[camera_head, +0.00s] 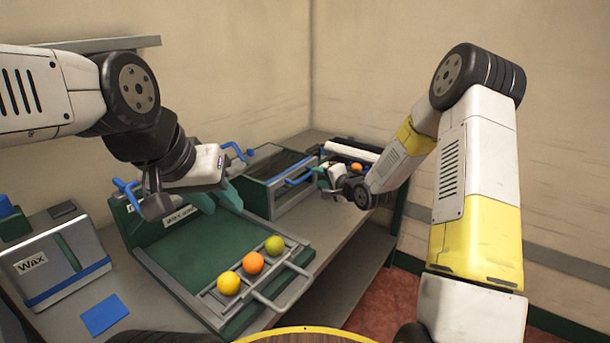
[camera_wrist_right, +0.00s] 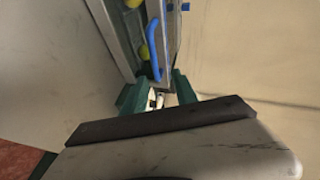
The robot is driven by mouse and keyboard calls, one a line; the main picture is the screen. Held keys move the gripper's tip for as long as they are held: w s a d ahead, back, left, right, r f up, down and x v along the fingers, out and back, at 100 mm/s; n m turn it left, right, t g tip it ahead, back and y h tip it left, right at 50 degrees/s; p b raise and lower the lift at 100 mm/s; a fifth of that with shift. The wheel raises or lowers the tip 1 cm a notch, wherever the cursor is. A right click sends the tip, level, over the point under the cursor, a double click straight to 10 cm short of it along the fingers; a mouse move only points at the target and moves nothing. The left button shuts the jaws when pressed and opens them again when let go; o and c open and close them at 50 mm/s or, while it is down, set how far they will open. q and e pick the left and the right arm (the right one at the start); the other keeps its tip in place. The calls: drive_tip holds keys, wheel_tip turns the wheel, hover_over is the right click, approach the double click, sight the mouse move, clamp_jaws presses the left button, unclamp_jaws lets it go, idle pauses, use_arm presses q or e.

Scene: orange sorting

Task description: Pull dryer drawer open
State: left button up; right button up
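The box I take for the dryer (camera_head: 268,196) is grey and green with a dark top, behind the tray in the head view. A blue bar handle (camera_head: 290,173) runs along its right side. My right gripper (camera_head: 324,178) is at the right end of this handle. In the right wrist view its green fingers (camera_wrist_right: 160,94) are spread with no object clearly between them. A curved blue handle (camera_wrist_right: 154,48) on a grey front lies just beyond the fingertips; contact is unclear. My left gripper (camera_head: 208,199) hangs above the green tray, its green fingers apart and empty.
A green tray (camera_head: 190,255) has a rack at its front with a yellow, an orange and a green fruit. A Wax box (camera_head: 55,258) and a blue square (camera_head: 105,314) are at left.

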sight(306, 177)
drive_tip(key=shift+m+t+y, duration=0.3)
drive_tip(key=shift+m+y, duration=0.2)
drive_tip(key=shift+m, duration=0.1)
drive_tip(key=x, duration=0.3)
drive_tip(key=f+x, duration=0.1)
drive_tip(key=x, duration=0.2)
drive_tip(key=f+x, duration=0.1)
drive_tip(key=x, duration=0.2)
drive_tip(key=shift+s+a, duration=0.25)
drive_tip(key=shift+s, duration=0.05)
clamp_jaws()
idle(0.5)
